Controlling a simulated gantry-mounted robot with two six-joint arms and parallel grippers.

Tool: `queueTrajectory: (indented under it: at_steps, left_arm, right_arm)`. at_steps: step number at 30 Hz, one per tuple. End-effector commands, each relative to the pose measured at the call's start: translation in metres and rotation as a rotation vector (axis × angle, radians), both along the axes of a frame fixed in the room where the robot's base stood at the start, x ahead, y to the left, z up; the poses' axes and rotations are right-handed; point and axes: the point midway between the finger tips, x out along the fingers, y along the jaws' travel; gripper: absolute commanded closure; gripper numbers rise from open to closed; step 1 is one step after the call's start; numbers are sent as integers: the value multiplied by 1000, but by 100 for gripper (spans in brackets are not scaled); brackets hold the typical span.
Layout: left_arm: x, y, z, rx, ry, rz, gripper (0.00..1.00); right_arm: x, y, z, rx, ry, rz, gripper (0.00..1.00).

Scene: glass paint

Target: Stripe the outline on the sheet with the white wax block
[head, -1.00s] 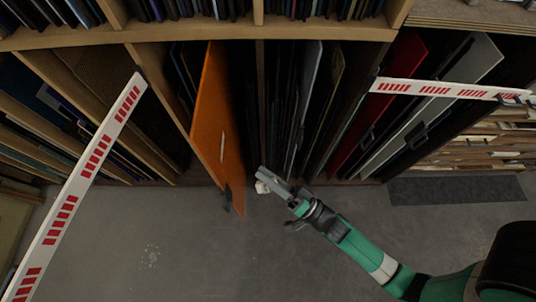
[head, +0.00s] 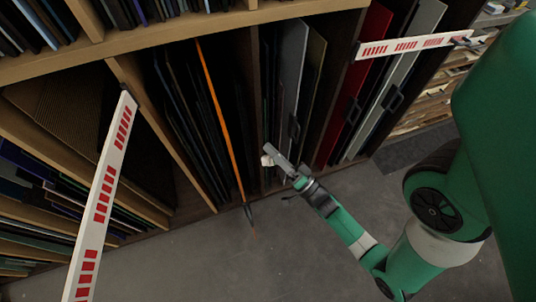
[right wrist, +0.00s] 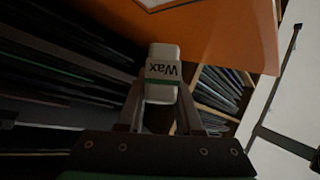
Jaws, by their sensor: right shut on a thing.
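The white wax block (right wrist: 162,62), marked "Wax" with a green stripe, is held between the fingers of my right gripper (right wrist: 161,92). In the head view the block (head: 266,161) is a small pale piece at the tips of my right gripper (head: 271,155). The orange sheet (head: 223,120) shows there almost edge-on, to the left of the gripper. In the right wrist view the orange sheet (right wrist: 225,35) lies beyond the block, with part of a white outline (right wrist: 155,4) at the top edge. I cannot tell the gap between block and sheet. My left gripper is not in view.
Wooden racks with dark panels stand behind. A red panel (head: 357,90) and grey panels (head: 405,80) are at the right. Two white bars with red marks cross at left (head: 103,200) and right (head: 412,45). The grey floor (head: 190,265) in front is clear.

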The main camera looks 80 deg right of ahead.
Motion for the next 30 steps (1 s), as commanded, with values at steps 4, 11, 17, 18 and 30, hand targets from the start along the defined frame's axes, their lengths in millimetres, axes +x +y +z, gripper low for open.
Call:
queueTrajectory:
  at_steps: [4,11,17,18,30]
  left_arm:
    - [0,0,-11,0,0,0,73]
    - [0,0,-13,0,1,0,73]
    - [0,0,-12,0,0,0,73]
    - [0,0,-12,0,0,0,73]
    - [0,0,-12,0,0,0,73]
  right_arm:
    - [13,8,-2,-3,-6,7,100]
    - [37,23,1,2,-5,13,100]
    - [48,29,0,4,1,8,100]
    - [49,30,-1,4,3,7,100]
    - [49,29,-1,4,3,6,100]
